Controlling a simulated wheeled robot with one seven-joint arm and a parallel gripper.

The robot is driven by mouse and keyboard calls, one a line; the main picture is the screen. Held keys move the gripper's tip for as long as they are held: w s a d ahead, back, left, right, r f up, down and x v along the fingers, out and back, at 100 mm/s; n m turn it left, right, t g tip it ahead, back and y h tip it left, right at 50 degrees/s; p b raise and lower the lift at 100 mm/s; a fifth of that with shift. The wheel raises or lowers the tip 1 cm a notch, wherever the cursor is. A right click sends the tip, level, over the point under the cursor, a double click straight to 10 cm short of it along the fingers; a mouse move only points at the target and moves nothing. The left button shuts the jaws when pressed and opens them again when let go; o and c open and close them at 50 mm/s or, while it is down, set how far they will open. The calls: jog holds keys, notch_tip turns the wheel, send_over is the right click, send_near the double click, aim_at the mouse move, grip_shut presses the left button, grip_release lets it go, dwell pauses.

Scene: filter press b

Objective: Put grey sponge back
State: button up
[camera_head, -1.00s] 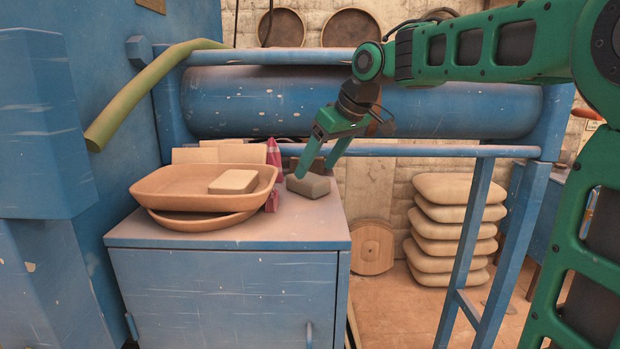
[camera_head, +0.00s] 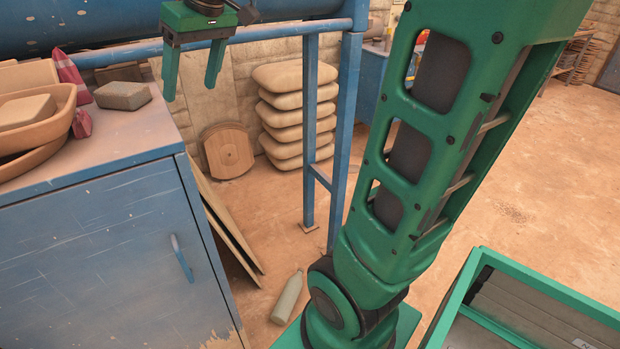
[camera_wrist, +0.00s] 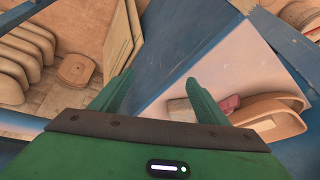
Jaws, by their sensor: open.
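A grey sponge (camera_head: 123,95), a dark block, lies on the blue cabinet's top (camera_head: 120,135) near its back right edge, beside a red-pink object. My gripper (camera_head: 190,92) is open and empty, to the right of the sponge and apart from it. In the wrist view my gripper's fingers (camera_wrist: 157,82) point past the cabinet edge. The sponge shows there partly, close to the right finger (camera_wrist: 182,108). A paler beige block (camera_head: 27,111) lies in a clay-coloured tray (camera_head: 62,108) at the left.
A blue frame post (camera_head: 309,140) and stacked sacks (camera_head: 295,110) stand behind. Boards (camera_head: 228,225) lean by the cabinet's side, with a bottle (camera_head: 288,297) on the floor. A green-rimmed bin (camera_head: 545,290) is at lower right. The floor at right is mostly clear.

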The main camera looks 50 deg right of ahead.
jog(key=s+d+f+m+g, duration=0.2)
jog(key=s+d+f+m, duration=0.2)
jog(key=s+f, duration=0.6)
jog(key=s+d+f+m+g+h, duration=0.1)
jog(key=s+d+f+m+g, duration=0.1)
jog(key=s+f, duration=0.8)
jog(key=s+d+m, duration=0.1)
jog(key=s+d, duration=0.1)
jog(key=s, duration=0.5)
jog(key=shift+m+g, duration=0.4)
jog(key=shift+w, duration=0.1)
